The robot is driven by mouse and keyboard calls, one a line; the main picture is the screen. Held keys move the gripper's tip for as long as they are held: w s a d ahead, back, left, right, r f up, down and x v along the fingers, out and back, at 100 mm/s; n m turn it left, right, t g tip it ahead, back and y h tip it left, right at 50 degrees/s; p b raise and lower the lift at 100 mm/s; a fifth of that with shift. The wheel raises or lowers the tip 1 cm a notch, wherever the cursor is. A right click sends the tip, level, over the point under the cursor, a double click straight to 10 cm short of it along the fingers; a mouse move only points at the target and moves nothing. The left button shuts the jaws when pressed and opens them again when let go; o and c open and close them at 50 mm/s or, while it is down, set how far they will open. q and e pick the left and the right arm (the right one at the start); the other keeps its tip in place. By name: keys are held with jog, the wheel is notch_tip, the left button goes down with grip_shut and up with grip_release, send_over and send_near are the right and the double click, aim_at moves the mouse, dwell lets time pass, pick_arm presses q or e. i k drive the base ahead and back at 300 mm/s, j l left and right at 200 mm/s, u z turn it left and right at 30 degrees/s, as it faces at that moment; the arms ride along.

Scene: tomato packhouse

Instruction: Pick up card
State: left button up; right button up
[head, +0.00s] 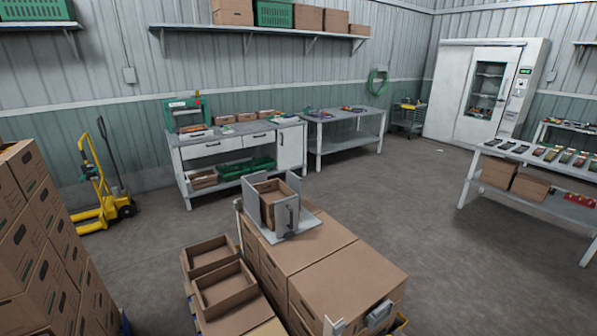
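I cannot single out a card with certainty. Several small flat items (552,154), dark, green and reddish, lie in a row on the grey table (545,203) at the right. They are too small to tell what they are. Small items also lie on the far workbench (240,130) and on the grey table beside it (340,114). Neither of my grippers shows in the head view.
Stacked brown cartons (335,280) stand close in front, with a grey fixture (290,232) around an open box on top. Open boxes (222,288) sit left of them. More cartons (35,240) fill the left. A yellow pallet truck (98,190) stands behind. Floor (430,215) right of centre is clear.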

aim_at(378, 313)
jog(key=l+u, duration=0.4)
jog(key=l, duration=0.45)
jog(key=k+l+u, duration=0.1)
jog(key=l+u, duration=0.3)
jog(key=l, duration=0.4)
